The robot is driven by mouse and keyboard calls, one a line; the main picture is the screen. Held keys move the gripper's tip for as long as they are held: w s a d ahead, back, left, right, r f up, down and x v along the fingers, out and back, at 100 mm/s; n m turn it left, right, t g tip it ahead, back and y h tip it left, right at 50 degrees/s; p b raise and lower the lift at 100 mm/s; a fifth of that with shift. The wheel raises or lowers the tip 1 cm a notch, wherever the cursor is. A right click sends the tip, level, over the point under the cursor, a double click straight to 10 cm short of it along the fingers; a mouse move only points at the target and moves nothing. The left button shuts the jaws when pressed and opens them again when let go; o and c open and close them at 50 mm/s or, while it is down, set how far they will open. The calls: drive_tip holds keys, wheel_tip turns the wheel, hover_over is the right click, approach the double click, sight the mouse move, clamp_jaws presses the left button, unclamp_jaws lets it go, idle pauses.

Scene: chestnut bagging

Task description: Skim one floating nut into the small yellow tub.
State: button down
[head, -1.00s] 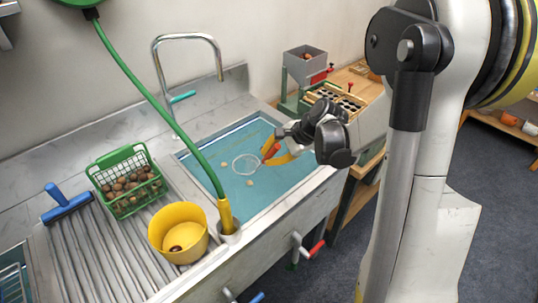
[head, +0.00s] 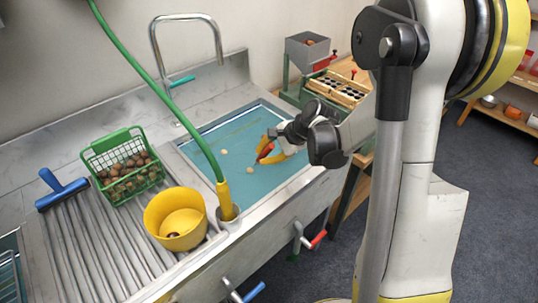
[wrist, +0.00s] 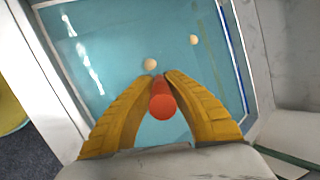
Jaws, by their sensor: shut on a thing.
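My gripper (head: 274,150) is over the water basin (head: 205,132), its yellow fingers closed around the red handle of the skimmer (head: 265,152). The red handle (wrist: 162,104) shows between the fingers in the wrist view; the skimmer's hoop is not visible in either current view. Two pale nuts float in the water, one farther left (head: 223,151) and one nearer the front (head: 249,170). In the wrist view one nut (wrist: 150,65) is just beyond the fingertips and another (wrist: 194,40) farther off. The yellow tub (head: 157,222) stands left of the basin with a dark nut inside.
A green basket of brown nuts (head: 96,160) and a blue-handled tool (head: 63,192) are on the ribbed drainboard. A green hose (head: 165,98) runs down to a yellow nozzle (head: 224,198) between tub and basin. A faucet (head: 155,62) stands behind.

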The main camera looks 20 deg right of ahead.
drive_tip(key=shift+w+a, duration=1.5)
drive_tip(key=shift+a, duration=1.4)
wheel_tip(320, 180, up, 13)
drive_tip(key=p, duration=0.9)
drive_tip(key=shift+f, duration=0.2)
